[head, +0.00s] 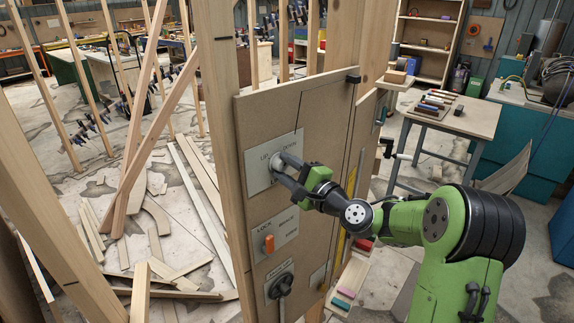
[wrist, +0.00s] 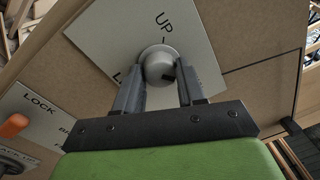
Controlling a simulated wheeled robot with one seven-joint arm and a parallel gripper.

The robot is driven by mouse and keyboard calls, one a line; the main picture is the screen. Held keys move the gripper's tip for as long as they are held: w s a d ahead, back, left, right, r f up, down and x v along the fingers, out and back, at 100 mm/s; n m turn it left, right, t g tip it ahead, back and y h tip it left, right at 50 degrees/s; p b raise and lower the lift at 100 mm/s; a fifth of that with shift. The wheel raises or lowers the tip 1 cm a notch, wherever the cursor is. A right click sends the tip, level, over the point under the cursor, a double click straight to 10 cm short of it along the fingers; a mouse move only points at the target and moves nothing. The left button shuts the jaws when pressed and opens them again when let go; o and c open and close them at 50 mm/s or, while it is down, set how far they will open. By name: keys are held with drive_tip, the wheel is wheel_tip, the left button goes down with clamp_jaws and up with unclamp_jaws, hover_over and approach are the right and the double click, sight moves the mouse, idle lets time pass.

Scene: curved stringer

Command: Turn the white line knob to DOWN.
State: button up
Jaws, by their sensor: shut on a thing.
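The white line knob (wrist: 157,62) sits on a pale metal plate (head: 260,175) on the upper part of a brown board. In the wrist view the plate reads UP beside the knob; other lettering is partly hidden. A dark mark on the knob shows at its lower right, close to my right finger. My gripper (wrist: 160,80) has one finger on each side of the knob and is shut on it. In the head view my gripper (head: 280,168) reaches the plate from the right and covers part of the knob.
Below on the board (head: 310,120) are an orange LOCK switch (head: 268,243) and a black rotary handle (head: 282,286). A wooden post (head: 222,150) stands at the board's left edge. Timber lies on the floor at left; a bench (head: 460,115) stands at right.

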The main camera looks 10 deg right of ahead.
drive_tip(key=shift+f, duration=0.1)
idle(0.3)
drive_tip(key=o, duration=1.1)
drive_tip(key=shift+c, duration=0.2)
drive_tip(key=b+v, duration=0.4)
drive_tip(key=v, duration=1.1)
drive_tip(key=shift+s+d, duration=0.2)
drive_tip(key=shift+s, duration=0.15)
drive_tip(key=shift+a, duration=0.1)
